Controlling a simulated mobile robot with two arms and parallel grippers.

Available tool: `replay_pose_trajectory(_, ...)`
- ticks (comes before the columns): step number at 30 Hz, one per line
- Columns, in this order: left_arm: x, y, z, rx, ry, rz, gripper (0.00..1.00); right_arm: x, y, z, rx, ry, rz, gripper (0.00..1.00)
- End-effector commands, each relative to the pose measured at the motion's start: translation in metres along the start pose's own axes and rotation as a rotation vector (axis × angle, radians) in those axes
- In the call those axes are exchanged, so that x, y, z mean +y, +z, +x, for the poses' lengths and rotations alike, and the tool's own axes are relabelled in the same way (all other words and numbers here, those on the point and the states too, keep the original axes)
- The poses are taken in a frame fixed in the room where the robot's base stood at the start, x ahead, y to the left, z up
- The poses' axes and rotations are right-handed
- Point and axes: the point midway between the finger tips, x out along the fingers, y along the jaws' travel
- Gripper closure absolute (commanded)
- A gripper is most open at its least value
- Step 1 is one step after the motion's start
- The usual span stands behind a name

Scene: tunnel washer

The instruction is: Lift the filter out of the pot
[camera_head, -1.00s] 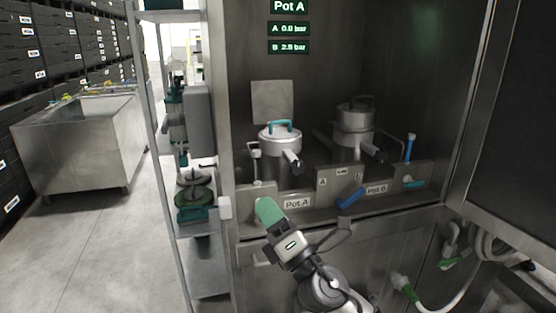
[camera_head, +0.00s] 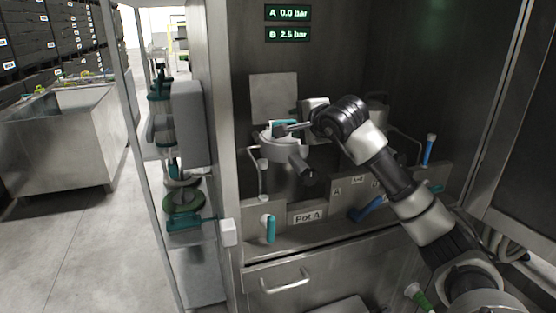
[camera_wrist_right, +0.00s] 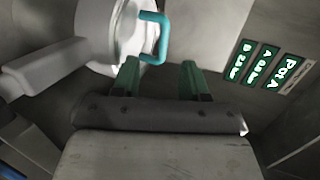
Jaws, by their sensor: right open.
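Pot A (camera_head: 283,178) is a grey metal pot standing behind the "Pot A" label plate, with a teal handle (camera_head: 283,123) on top. Its pale round top (camera_wrist_right: 112,32) and teal handle (camera_wrist_right: 163,42) also show in the right wrist view. No separate filter shows; the inside of the pot is hidden. My right gripper (camera_head: 282,130) reaches in from the right, just at the handle. In the right wrist view the green fingertips (camera_wrist_right: 160,72) are apart and empty, with the handle just beyond them, nearer the left finger. My left gripper is out of view.
A teal lever (camera_head: 270,228) hangs down left of the Pot A label; a blue lever (camera_head: 368,208) sits farther right. Pot B (camera_head: 377,108) is mostly hidden by my right arm. The display (camera_head: 287,24) reads A 0.0 bar, B 2.5 bar.

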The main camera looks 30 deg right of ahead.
Motion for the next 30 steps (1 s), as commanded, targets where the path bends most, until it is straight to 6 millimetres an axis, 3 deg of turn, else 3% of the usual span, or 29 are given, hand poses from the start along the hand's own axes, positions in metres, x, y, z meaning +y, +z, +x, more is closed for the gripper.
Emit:
replay_pose_trajectory(3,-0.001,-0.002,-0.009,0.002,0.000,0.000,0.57,-0.003,0.001,0.019,-0.003,0.000,0.005,0.56)
replay_pose_trajectory(12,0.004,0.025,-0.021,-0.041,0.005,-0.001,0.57,-0.004,0.000,0.046,-0.005,0.001,0.004,0.56)
replay_pose_trajectory(21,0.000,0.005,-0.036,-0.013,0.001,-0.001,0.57,-0.003,-0.003,0.084,-0.006,-0.001,0.004,0.56)
replay_pose_trajectory(29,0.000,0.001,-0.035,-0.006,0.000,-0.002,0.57,-0.002,-0.003,0.087,-0.006,-0.003,0.002,0.56)
replay_pose_trajectory(30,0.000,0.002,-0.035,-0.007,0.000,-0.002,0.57,-0.002,-0.003,0.087,-0.006,-0.003,0.002,0.61)
